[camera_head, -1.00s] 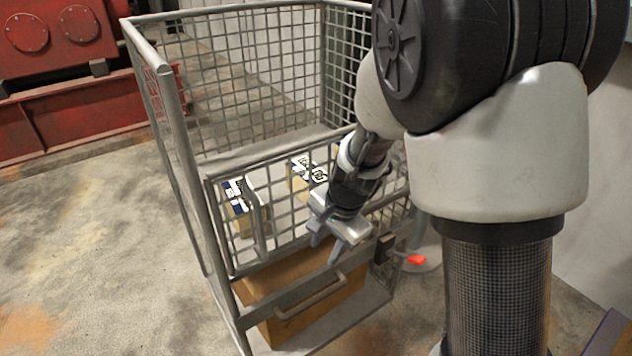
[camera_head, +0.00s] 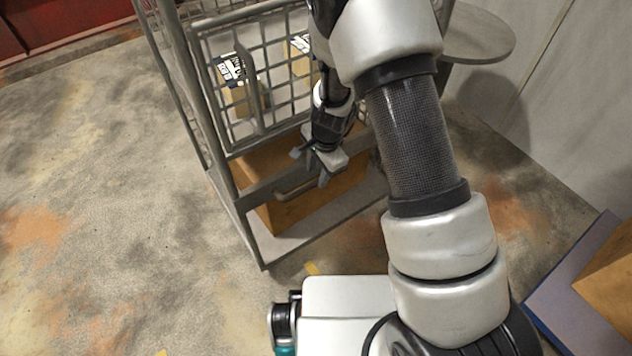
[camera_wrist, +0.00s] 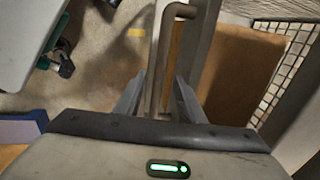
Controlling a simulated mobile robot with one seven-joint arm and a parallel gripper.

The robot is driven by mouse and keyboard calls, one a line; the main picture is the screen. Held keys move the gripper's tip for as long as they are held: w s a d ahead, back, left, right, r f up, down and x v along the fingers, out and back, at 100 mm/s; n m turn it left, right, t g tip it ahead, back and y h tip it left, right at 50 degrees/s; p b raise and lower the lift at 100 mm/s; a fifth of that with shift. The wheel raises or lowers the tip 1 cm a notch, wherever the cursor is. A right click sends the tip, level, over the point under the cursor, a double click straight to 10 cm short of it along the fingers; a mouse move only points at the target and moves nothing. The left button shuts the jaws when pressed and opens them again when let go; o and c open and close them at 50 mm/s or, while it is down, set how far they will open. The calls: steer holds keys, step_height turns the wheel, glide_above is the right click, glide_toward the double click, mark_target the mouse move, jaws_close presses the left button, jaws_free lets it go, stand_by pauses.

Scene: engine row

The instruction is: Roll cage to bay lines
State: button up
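The roll cage (camera_head: 203,158), a grey mesh frame on a flat base, stands left of my arm. Its lower front bar (camera_head: 262,190) carries a bent grey handle (camera_head: 297,187). A large brown box (camera_head: 272,160) sits low inside, and smaller labelled boxes (camera_head: 240,98) sit higher behind the mesh. My gripper (camera_head: 309,169) is at the front bar, just above the handle in the head view. In the wrist view the handle's bar (camera_wrist: 157,70) runs between the two spread fingers (camera_wrist: 158,95), with gaps showing on both sides. Contact cannot be told.
A blue-grey platform (camera_head: 560,290) with a brown box (camera_head: 610,283) is at lower right. A grey round disc (camera_head: 480,35) stands by the wall at right. Floor left of the cage is clear.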

mark_target(315, 181)
steer(key=f, duration=0.2)
steer(key=f+b, duration=0.1)
steer(key=f, duration=0.1)
steer(key=shift+w+a, duration=0.25)
steer(key=shift+w, duration=0.05)
jaws_close()
